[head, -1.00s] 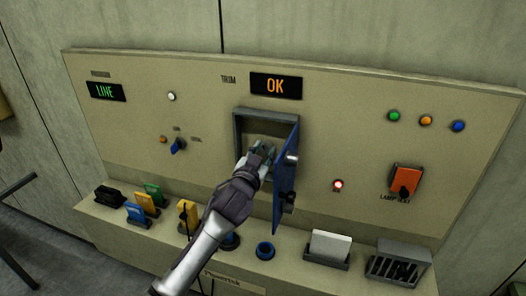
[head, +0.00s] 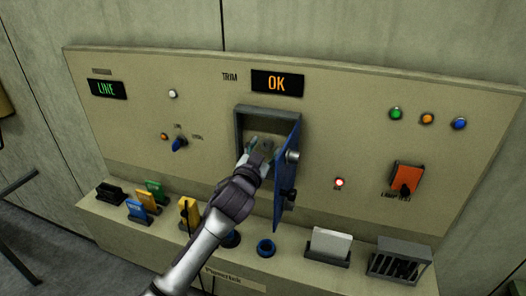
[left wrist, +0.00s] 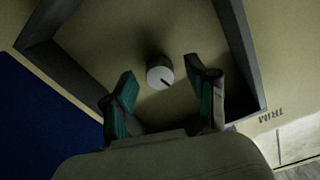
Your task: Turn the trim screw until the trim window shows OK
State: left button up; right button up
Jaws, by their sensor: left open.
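The trim window (head: 277,83) on the panel reads OK in orange. Below it is a grey-framed recess (head: 240,127) whose blue door (head: 287,180) stands open to the right. The trim screw (left wrist: 160,77) shows in the left wrist view as a pale round knob with a dark slot, on the back wall of the recess. My left gripper (head: 257,150) is at the recess mouth. In the left wrist view its two fingers (left wrist: 163,98) are apart, with the screw visible beyond and between them, and nothing is held. My right gripper is not in view.
The ledge below holds coloured cards (head: 155,190), a white card (head: 330,243) and a grey rack (head: 400,260).

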pick_arm(q)
jog(key=v, duration=1.2)
